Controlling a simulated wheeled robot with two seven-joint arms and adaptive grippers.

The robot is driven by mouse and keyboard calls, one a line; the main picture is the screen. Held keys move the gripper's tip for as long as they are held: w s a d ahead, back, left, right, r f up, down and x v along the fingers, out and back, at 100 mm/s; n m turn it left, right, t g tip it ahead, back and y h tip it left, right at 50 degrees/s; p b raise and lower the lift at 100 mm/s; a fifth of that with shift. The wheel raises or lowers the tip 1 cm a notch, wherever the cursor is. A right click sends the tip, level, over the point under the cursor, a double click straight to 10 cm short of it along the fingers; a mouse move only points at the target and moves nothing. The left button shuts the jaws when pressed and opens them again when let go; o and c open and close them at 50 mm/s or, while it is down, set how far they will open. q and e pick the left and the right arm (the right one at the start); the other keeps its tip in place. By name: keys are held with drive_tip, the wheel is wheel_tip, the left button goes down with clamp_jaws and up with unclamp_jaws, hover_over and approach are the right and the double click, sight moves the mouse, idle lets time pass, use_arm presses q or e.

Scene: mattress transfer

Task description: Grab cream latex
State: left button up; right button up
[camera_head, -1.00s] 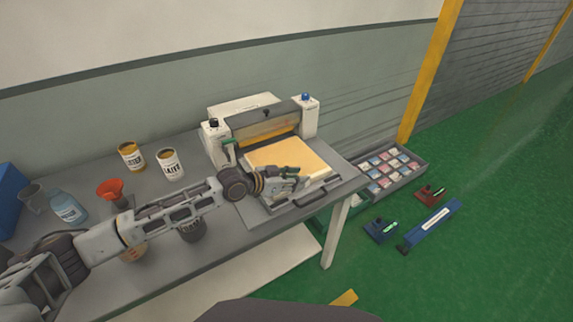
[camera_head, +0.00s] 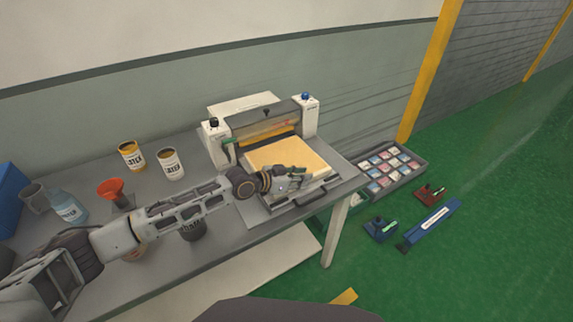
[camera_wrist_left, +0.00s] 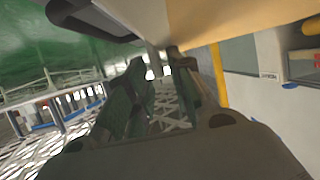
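The cream latex (camera_head: 292,154) is a flat cream block on the bed of the white press (camera_head: 216,146). My left gripper (camera_head: 303,177) is at the near edge of the latex, low beside the press bed. In the left wrist view, the latex (camera_wrist_left: 235,18) fills the top right, next to the fingers. The fingers (camera_wrist_left: 155,78) stand apart with an empty gap between them. I cannot tell whether they touch the latex. My right gripper is not in view.
Cans (camera_head: 171,163), a blue bottle (camera_head: 68,207) and an orange funnel (camera_head: 111,188) stand left on the grey table (camera_head: 225,250). A tray of samples (camera_head: 411,181) and a blue tool (camera_head: 431,226) lie on the green floor to the right.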

use_arm(q)
clamp_jaws()
drive_tip(key=shift+r, duration=0.2)
wheel_tip(320, 180, up, 28)
drive_tip(key=shift+f+b, duration=0.15)
drive_tip(key=shift+b, duration=0.2)
idle(0.5)
